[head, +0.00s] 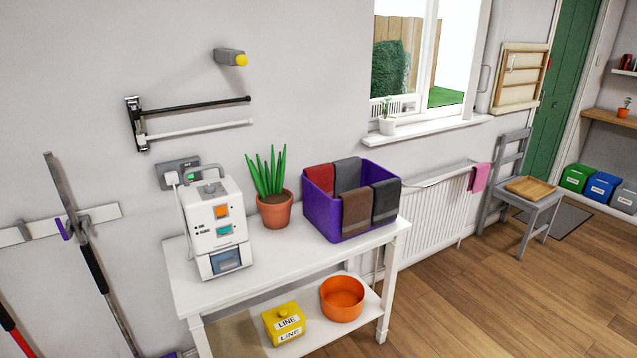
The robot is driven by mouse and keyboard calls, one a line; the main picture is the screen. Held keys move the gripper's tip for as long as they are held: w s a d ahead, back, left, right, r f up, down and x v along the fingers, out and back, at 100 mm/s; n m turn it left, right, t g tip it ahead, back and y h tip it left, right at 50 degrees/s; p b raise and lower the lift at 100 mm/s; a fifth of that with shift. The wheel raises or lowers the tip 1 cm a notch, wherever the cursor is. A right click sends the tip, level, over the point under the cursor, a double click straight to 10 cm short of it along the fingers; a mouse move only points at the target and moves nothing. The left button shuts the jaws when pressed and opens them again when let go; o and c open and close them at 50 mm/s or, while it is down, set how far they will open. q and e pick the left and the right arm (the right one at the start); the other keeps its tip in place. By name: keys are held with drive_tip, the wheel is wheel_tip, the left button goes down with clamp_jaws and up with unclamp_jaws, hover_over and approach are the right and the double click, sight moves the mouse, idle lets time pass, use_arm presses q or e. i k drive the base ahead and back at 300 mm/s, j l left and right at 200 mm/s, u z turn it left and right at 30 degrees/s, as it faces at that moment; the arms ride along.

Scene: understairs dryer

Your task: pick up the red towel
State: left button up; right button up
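The red towel (319,178) hangs over the back left rim of a purple bin (325,216) on a white table. Part of it is hidden inside the bin. A grey towel (347,175) lies beside it to the right, also over the back rim. A brown towel (357,213) and a dark grey towel (386,201) hang over the front of the bin. Neither of my grippers shows in the head view.
On the white table (275,257), a white appliance (214,219) and a potted plant (274,210) stand left of the bin. The lower shelf holds a yellow box (283,323) and an orange bowl (342,298). A radiator (433,219) is to the right. Floor in front is clear.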

sight(321, 175)
drive_tip(key=i+l+u, duration=0.15)
drive_tip(key=u, duration=0.25)
drive_tip(key=i+l+u, duration=0.2)
drive_tip(key=u, duration=0.2)
drive_tip(key=i+l+u, duration=0.1)
drive_tip(key=l+u, duration=0.25)
drive_tip(key=i+l+u, duration=0.1)
drive_tip(key=l+u, duration=0.15)
drive_tip(key=u, duration=0.15)
